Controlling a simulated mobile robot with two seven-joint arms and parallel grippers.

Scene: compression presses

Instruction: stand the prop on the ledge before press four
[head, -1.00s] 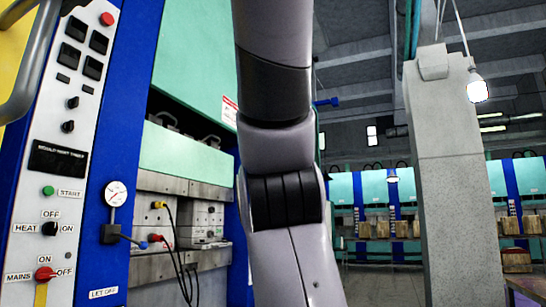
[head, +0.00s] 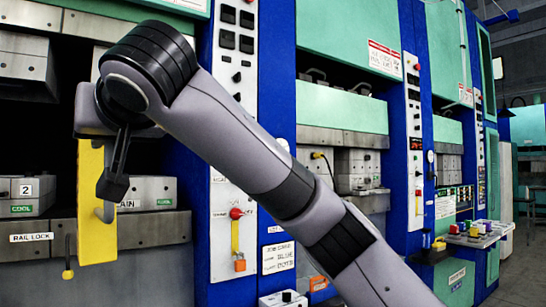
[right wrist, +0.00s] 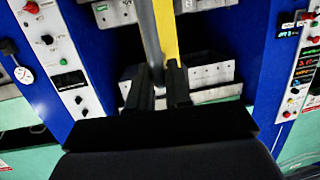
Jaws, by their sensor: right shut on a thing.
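The yellow prop (head: 97,240) is a flat upright bar with a grey handle on its side, in the head view at the left. My right gripper (head: 115,175) is shut on the prop's handle and holds it upright. In the right wrist view the fingers (right wrist: 158,85) close around the grey handle (right wrist: 148,35), with the yellow bar (right wrist: 166,30) beside it. A grey steel ledge (head: 30,238) labelled RAIL LOCK lies behind the prop. I cannot tell whether the prop touches it. No label for press four is readable. My left gripper is out of view.
More green and blue presses (head: 350,110) run to the right. A rack of coloured knobs (head: 475,230) stands at the far right.

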